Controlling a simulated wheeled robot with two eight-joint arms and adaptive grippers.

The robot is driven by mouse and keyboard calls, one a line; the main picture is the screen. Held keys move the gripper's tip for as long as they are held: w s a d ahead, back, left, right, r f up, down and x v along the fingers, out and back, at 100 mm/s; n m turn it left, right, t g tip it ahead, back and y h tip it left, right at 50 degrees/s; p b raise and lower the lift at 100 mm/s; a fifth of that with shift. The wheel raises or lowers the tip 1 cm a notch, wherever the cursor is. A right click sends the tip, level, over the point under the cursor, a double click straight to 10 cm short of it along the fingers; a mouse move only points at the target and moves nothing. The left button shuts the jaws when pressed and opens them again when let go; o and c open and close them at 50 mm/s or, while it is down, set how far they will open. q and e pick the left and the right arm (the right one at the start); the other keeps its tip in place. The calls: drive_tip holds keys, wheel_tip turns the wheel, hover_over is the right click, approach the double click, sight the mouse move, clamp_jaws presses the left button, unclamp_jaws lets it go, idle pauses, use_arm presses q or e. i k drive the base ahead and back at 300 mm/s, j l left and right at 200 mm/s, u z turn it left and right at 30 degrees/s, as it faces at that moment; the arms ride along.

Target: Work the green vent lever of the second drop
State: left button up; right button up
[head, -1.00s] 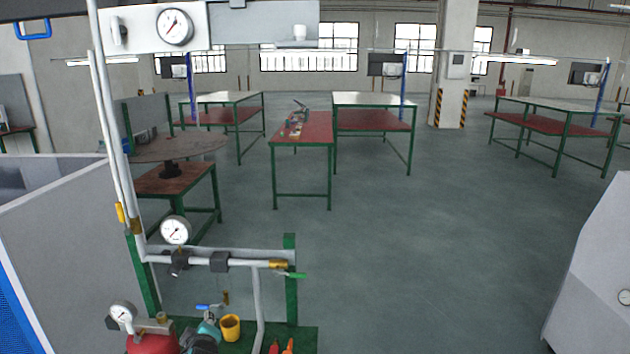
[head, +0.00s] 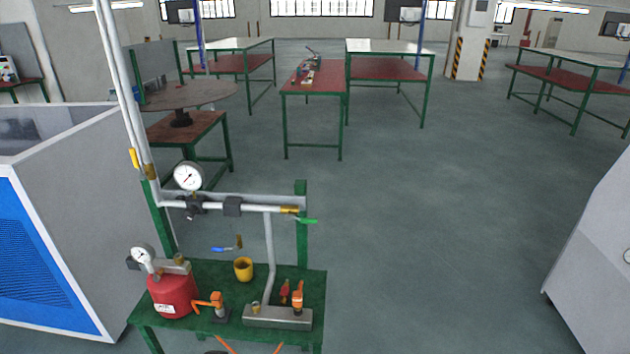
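A green lever (head: 308,221) sticks out to the right of a brass fitting (head: 289,209) at the right end of a horizontal grey pipe (head: 262,208). The lever looks about level and slightly tilted. The pipe runs above a green bench, with a round white gauge (head: 188,177) over its left part. A vertical pipe (head: 269,245) drops from it to a grey block on the bench. I cannot tell which drop counts as the second. Neither of my grippers shows in the head view.
The green bench (head: 232,322) carries a red tank (head: 172,294), a yellow cup (head: 243,268), orange-handled parts (head: 298,297) and a grey block (head: 262,318). A blue lever (head: 219,249) is behind. A grey cabinet (head: 597,262) stands right. The floor between is clear.

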sight(303, 220)
drive_tip(key=u, duration=0.55)
drive_tip(key=i+l+u, duration=0.1)
drive_tip(key=l+u, duration=0.85)
drive_tip(key=k+l+u, duration=0.1)
drive_tip(key=l+u, duration=0.35)
drive_tip(key=l, duration=0.1)
